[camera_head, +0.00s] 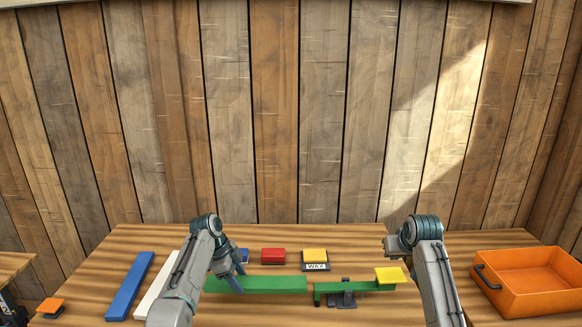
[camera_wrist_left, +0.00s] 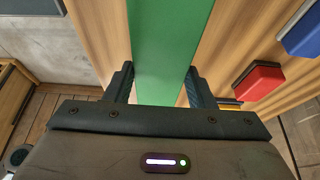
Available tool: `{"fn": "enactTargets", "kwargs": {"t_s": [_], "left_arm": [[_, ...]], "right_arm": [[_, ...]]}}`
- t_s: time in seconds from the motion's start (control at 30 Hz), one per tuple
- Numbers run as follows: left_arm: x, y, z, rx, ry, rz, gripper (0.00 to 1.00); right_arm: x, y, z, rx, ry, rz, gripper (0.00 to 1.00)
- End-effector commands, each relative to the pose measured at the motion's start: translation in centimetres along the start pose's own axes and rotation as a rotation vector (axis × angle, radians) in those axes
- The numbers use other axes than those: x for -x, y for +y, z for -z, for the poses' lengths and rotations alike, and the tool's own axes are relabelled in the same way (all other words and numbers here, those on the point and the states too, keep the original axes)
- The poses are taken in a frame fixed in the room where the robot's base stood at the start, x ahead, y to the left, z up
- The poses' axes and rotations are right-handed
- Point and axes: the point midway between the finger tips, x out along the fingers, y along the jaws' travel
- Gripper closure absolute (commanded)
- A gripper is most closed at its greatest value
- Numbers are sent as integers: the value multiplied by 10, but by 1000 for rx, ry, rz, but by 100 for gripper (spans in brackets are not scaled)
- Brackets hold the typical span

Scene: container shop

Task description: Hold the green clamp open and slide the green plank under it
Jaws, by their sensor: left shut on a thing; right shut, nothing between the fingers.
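The green plank (camera_head: 265,284) lies lengthwise left to right near the front of the table. My left gripper (camera_head: 228,277) is shut on it toward its left end; the left wrist view shows the plank (camera_wrist_left: 168,50) between both fingers. The green clamp (camera_head: 335,287) is a green lever on a dark stand, with a yellow pad (camera_head: 391,275) on its right end. The lever's left end sits low, a small gap right of the plank's right end. My right gripper (camera_head: 393,246) is shut and empty, behind and above the yellow pad, apart from it; the arm partly hides it.
A blue plank (camera_head: 130,287) and a white plank (camera_head: 156,284) lie on the left. Blue (camera_head: 243,255), red (camera_head: 273,256) and yellow (camera_head: 315,256) blocks stand behind the green plank. An orange piece (camera_head: 50,306) is far left. An orange bin (camera_head: 530,290) stands on the right.

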Motion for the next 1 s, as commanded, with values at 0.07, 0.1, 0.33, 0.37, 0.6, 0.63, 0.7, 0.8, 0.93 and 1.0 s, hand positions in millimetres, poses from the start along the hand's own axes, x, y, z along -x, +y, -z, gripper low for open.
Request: {"fn": "enactTargets", "kwargs": {"t_s": [0.07,0.1,0.33,0.37,0.6,0.63,0.7,0.8,0.93,1.0], "left_arm": [[0,0,0,0,0,1,78],[0,0,0,0,0,1,78],[0,0,0,0,0,1,78],[0,0,0,0,0,1,78],[0,0,0,0,0,1,78],[0,0,0,0,0,1,78],[-1,0,0,0,0,0,78],[-4,0,-1,1,0,0,78],[-11,0,-4,0,0,0,78],[-16,0,-6,1,0,-1,78]], "right_arm": [[0,0,0,0,0,0,100],[0,0,0,0,0,0,100],[0,0,0,0,0,0,100],[0,0,0,0,0,0,100],[0,0,0,0,0,0,100],[0,0,0,0,0,0,100],[0,0,0,0,0,0,100],[0,0,0,0,0,0,100],[0,0,0,0,0,0,100],[0,0,0,0,0,0,100]]}}
